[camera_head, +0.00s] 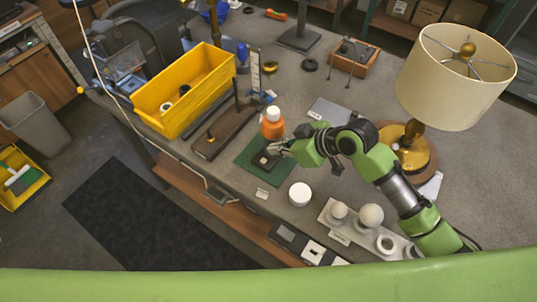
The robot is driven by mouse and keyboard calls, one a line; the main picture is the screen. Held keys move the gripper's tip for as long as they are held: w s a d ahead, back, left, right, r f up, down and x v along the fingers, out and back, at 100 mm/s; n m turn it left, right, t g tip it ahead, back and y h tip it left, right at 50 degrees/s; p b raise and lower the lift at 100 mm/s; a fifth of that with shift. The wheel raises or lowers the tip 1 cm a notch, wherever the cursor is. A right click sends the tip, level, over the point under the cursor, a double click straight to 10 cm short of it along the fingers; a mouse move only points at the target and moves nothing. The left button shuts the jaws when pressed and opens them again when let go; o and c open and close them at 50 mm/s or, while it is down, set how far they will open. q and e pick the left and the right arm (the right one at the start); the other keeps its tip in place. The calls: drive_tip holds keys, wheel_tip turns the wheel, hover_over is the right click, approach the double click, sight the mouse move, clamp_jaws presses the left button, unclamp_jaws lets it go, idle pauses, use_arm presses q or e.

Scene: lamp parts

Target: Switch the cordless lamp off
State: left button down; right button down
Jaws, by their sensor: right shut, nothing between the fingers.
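A table lamp with a cream shade (452,85) and a brass base (405,150) stands on the right side of the workbench. No cord is seen on it, and I cannot tell whether it is lit. A small dark block (263,161) lies on a green mat (252,174) near the bench's front edge. My right gripper (274,150) is shut and empty, with its fingertips close to the block's upper right side. I cannot tell whether they touch it. My left gripper is not in view.
An orange bottle with a white cap (272,124) stands just behind my right gripper. A white round jar (299,194) and a tray of bulbs (335,229) are in front. A yellow bin (185,88) stands left. Bare bench (300,95) shows behind.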

sight(258, 158)
drive_tip(key=x, duration=0.3)
drive_tip(key=shift+w+a, duration=0.1)
drive_tip(key=shift+a, duration=0.1)
wheel_tip(258, 158, down, 4)
drive_tip(key=shift+w+a+r+p, duration=0.1)
drive_tip(key=shift+w+r+p, duration=0.1)
drive_tip(key=shift+p, duration=0.5)
drive_tip(key=shift+s+f, duration=0.1)
drive_tip(key=shift+f, duration=0.45)
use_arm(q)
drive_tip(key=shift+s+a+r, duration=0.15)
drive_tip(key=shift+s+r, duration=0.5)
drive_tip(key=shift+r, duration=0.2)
